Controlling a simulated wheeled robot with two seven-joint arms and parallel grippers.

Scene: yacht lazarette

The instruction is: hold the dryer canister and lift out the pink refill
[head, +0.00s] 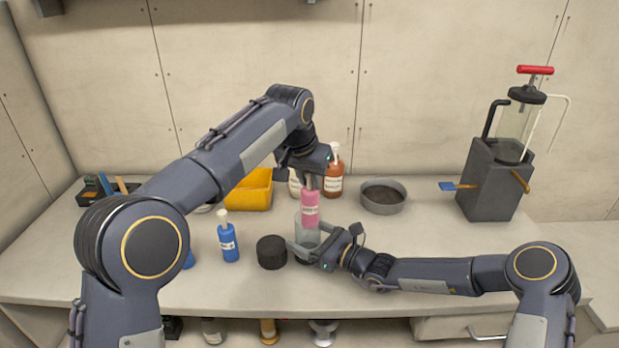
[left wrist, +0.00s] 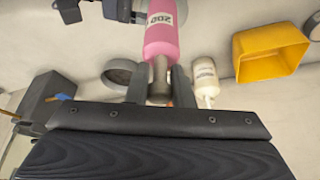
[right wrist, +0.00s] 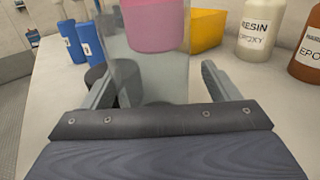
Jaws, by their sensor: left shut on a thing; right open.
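The pink refill (head: 311,207) is upright, its grey neck in my left gripper (head: 312,180), which is shut on it from above. The left wrist view shows the neck between the fingers and the pink body (left wrist: 162,38) beyond. The clear dryer canister (head: 306,238) stands upright on the bench below. In the right wrist view the refill's flat bottom (right wrist: 154,38) shows high up at the clear canister wall (right wrist: 150,78), well above the canister's base; the canister rim is hard to make out. My right gripper (right wrist: 157,80) is open, its fingers on either side of the canister.
A black round cap (head: 271,252) stands just left of the canister. Blue bottles (head: 229,243) are farther left. A yellow bin (head: 250,189), a brown bottle (head: 334,176) and a grey round pan (head: 383,197) stand behind. A pump unit (head: 492,180) is at the right.

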